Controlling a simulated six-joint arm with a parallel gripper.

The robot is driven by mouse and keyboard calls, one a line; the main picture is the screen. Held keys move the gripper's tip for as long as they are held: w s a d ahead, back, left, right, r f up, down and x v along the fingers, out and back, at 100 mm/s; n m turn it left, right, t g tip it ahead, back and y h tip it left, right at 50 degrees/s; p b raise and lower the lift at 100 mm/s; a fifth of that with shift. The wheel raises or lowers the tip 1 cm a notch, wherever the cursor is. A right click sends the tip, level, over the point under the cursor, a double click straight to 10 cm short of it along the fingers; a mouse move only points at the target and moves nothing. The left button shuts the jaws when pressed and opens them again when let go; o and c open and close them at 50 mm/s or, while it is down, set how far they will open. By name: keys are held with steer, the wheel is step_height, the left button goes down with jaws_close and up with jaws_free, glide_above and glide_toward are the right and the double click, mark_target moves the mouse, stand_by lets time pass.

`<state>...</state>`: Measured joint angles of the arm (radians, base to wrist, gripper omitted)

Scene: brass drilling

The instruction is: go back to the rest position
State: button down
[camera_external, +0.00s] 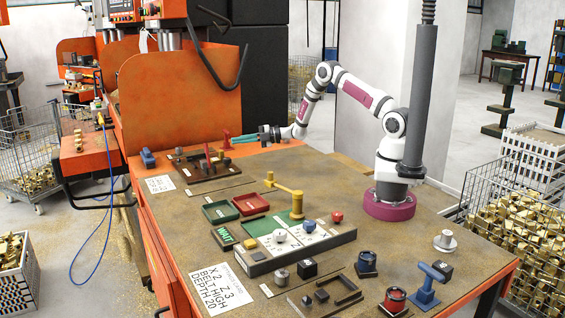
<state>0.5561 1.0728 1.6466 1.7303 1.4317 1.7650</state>
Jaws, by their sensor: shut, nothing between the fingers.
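My gripper (236,138) is at the end of the white and magenta arm, which reaches left from its magenta base on the right part of the bench. Its teal fingers point left and look closed, with nothing seen between them. It is above the far part of the bench, close to the right of a dark fixture (195,172) with a red upright piece. I cannot tell its exact height above the bench top. No rest position is marked in view.
The brown bench top (330,168) has free room between gripper and base. A yellow post with an arm (297,204) stands mid-bench by a control panel (300,245). Red and green trays (250,203) lie left of it. A dark vertical pole (428,90) stands beside my base. An orange panel (180,100) rises behind.

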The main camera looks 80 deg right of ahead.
stand_by(0.3)
steer(key=s+a+r+n+g+y, duration=0.35)
steer(key=s+a+r+n, duration=0.2)
steer(key=a+n, duration=0.35)
steer(key=s+a+r+n+g+y, duration=0.3)
steer(key=s+a+r+n+g, duration=0.15)
steer(key=a+r+n, duration=0.4)
steer(key=s+a+n+g+h, duration=0.1)
steer(key=s+a+n+g, duration=0.3)
steer(key=s+a+n, duration=0.35)
steer(key=s+n+g+h, duration=0.45)
steer(key=s+n, duration=0.85)
steer(key=s, duration=0.4)
steer(key=s+d+f+n+h, duration=0.3)
steer(key=s+d+n+h, duration=0.2)
steer(key=s+d+n, duration=0.2)
steer(key=shift+s+d+n+t, duration=0.15)
steer(key=shift+s+n+t, duration=0.3)
steer(key=shift+s+n, duration=0.75)
steer(key=shift+w, duration=0.1)
